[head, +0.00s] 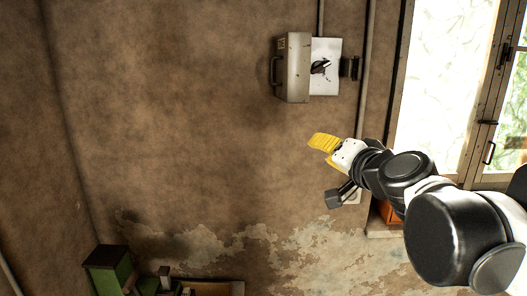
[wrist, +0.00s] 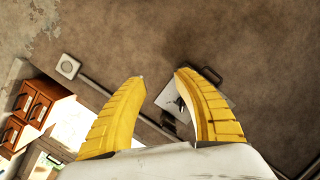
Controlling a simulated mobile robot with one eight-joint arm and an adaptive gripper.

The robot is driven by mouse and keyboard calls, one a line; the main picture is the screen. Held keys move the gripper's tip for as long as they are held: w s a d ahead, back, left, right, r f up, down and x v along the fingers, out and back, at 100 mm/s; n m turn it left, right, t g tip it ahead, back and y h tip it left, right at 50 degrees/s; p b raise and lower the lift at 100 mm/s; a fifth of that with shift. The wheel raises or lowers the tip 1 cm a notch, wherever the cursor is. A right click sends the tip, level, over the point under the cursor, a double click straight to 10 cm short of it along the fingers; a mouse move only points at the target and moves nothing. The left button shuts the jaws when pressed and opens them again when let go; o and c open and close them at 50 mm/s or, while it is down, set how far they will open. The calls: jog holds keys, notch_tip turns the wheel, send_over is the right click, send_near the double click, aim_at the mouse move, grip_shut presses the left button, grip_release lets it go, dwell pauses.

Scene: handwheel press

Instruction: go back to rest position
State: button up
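My gripper (head: 318,145) is raised in front of the brown wall, right of the middle in the head view. Its two yellow fingers point up and left there. In the wrist view my gripper (wrist: 161,75) shows both curved fingers apart, with a clear gap and nothing held between them. The grey wall box (head: 298,68) hangs above and left of the fingers in the head view, apart from them. Its open side shows a white panel with a dark switch (head: 320,67).
A window (head: 440,80) is at the right. A green object (head: 110,268) and a wooden-edged surface (head: 218,288) show at the bottom left, partly cut off. The wrist view shows a wooden drawer cabinet (wrist: 35,108) at the left. The wall left of the gripper is bare.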

jog(key=s+f+n+g+b, duration=0.1)
jog(key=s+f+b, duration=0.25)
jog(key=f, duration=0.65)
jog(key=s+a+f+n+g+b, duration=0.1)
jog(key=s+f+n+g+b, duration=0.15)
jog(key=f+b, duration=0.45)
jog(key=s+f+n+g+b, duration=0.15)
jog(key=s+f, duration=0.25)
jog(key=f, duration=0.8)
jog(key=s+d+f+g+h+b, duration=0.1)
jog(key=s+f+b, duration=0.3)
jog(key=f, duration=0.4)
jog(key=s+d+f+g+h+b, duration=0.1)
jog(key=s+d+f+b, duration=0.2)
jog(key=f, duration=0.5)
jog(key=s+d+f+n+g+h+b, duration=0.1)
jog(key=s+d+f+b, duration=0.1)
jog(key=s+f+b, duration=0.3)
notch_tip(320, 180, down, 3)
jog(key=shift+s+d+f+g+h, duration=0.1)
jog(key=shift+s+d+g+h, duration=0.1)
jog(key=shift+g+h, duration=0.15)
